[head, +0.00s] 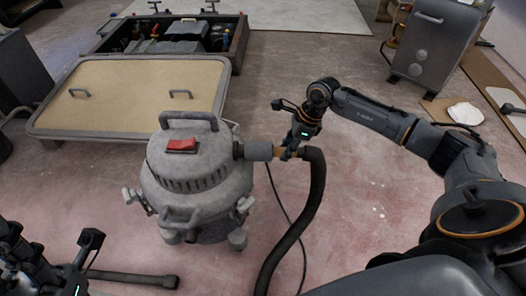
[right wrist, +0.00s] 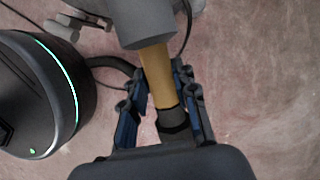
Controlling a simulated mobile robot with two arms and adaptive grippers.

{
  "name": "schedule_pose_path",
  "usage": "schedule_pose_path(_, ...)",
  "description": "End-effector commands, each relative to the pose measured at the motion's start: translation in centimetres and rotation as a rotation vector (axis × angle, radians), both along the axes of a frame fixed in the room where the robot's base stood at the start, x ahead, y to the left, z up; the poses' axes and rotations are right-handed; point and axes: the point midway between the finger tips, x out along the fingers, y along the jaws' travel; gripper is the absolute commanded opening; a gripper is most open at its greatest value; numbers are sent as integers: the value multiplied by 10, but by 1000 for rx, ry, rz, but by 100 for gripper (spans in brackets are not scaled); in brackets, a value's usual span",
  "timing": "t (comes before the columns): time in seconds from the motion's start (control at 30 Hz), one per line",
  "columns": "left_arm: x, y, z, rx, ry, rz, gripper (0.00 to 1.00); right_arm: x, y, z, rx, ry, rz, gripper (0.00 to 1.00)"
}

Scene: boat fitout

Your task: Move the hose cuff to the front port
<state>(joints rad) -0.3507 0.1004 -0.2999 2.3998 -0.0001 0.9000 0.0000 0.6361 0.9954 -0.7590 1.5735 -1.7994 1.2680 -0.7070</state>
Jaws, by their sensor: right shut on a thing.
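The vacuum canister (head: 195,190), grey with a red switch, stands on the floor left of centre. Its front port (head: 259,151) is a grey tube pointing right; it also shows in the right wrist view (right wrist: 143,22). My right gripper (head: 290,152) is shut on the yellow hose cuff (right wrist: 156,72), its blue-padded fingers on either side of it. The cuff's far end meets the port mouth roughly in line; I cannot tell how deep it sits. The black hose (head: 307,200) hangs from the cuff. My left arm shows at the lower left; its fingers are out of frame.
A tan-topped hatch panel (head: 133,98) lies behind the canister, with an open equipment bay (head: 180,38) beyond. A grey cabinet (head: 428,48) stands at the back right. A dark tube (head: 135,281) lies in front of the canister. Floor at centre back is clear.

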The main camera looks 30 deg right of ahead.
Motion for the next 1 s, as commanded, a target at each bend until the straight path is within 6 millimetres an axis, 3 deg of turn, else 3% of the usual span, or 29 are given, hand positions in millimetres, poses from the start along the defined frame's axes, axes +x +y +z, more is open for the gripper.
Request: schedule_pose_path(1.0, 0, 0, 0, 0, -1, 0, 40, -20, -36, 0, 0, -2, -1, 0)
